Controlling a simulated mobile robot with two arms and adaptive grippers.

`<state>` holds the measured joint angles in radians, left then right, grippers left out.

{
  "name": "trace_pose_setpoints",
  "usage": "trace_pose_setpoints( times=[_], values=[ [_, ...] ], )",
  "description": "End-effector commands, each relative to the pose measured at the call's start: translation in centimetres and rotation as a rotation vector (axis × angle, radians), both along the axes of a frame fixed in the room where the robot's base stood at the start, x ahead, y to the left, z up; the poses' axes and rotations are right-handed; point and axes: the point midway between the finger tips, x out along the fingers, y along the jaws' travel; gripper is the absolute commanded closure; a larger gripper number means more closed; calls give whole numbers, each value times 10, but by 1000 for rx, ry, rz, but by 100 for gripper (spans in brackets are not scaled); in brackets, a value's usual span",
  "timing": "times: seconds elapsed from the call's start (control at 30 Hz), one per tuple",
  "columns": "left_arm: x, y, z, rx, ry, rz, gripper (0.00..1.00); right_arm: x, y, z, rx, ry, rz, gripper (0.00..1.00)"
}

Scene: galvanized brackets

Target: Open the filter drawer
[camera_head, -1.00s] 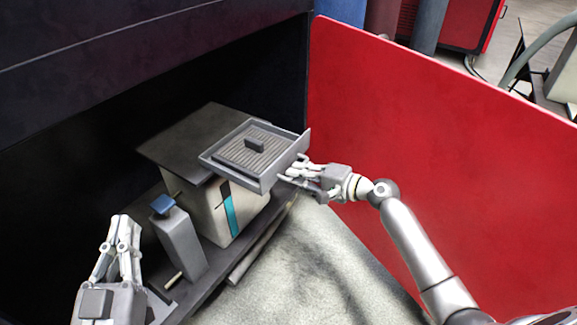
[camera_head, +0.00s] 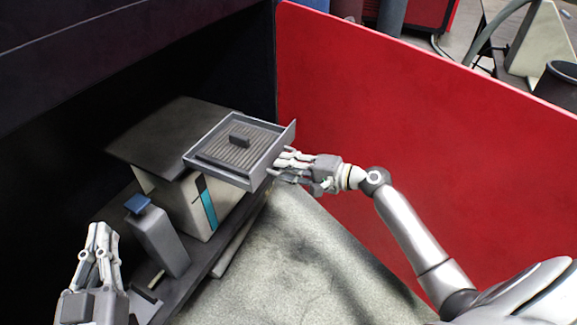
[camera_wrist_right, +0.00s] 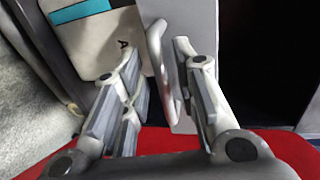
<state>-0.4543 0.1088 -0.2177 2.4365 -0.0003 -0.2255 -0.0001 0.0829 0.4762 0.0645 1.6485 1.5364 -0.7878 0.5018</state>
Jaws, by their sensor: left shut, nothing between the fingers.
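The filter drawer (camera_head: 256,178) is a grey open tray, pulled well out of the cream and grey machine (camera_head: 170,202). A ribbed filter with a dark block grip (camera_head: 240,140) lies in it. My right gripper (camera_head: 279,166) is at the drawer's front panel. In the right wrist view, its fingers (camera_wrist_right: 158,95) are apart, with the pale bar handle (camera_wrist_right: 157,45) between them, nearer the right finger. There is a gap to the left finger; contact with the right one is unclear. My left gripper (camera_head: 103,232) is shut and empty at lower left, away from the drawer.
A grey post with a blue top (camera_head: 138,204) stands in front of the machine, near my left gripper. A red panel (camera_head: 400,120) rises behind my right arm. A dark wall (camera_head: 130,50) is behind the machine. The pale floor (camera_head: 290,250) is clear.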

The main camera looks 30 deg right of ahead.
Motion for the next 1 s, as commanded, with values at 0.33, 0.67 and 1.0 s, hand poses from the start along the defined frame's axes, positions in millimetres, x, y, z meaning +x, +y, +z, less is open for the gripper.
trace_pose_setpoints(
  times=[0.33, 0.67, 1.0],
  values=[
    [0, -1, 0, -1, -2, -2, 100, -1, -1, 1, 0, -1, -1, 68],
    [0, 0, 0, -1, -1, -1, 100, -41, -32, 10, -3, 2, -1, 68],
    [0, 0, 0, -1, -1, -1, 100, -84, -66, 22, 0, 1, 0, 68]
  ],
)
